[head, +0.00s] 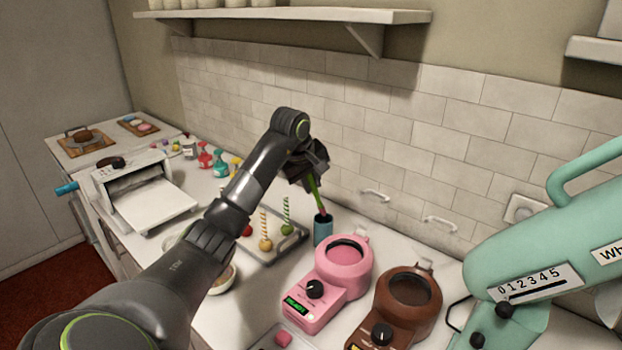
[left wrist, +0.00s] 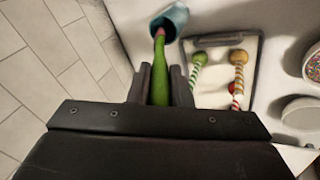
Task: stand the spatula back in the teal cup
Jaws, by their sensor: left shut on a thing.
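My left gripper (head: 308,176) is shut on the green spatula (head: 314,189), above and slightly left of the teal cup (head: 323,232). The spatula slants down toward the cup, and its pink lower part meets the cup's mouth. In the left wrist view the green spatula (left wrist: 160,78) runs between the two fingers, with its pink end at the opening of the teal cup (left wrist: 175,17). How deep the end sits inside is hidden. The cup stands upright on the counter. My right gripper is not in view.
A tray (head: 285,246) with several cake pops lies left of the cup. A pink machine (head: 343,262) and a brown machine (head: 408,300) stand in front of it. A teal mixer (head: 535,250) fills the right side. The tiled wall (head: 420,150) is close behind.

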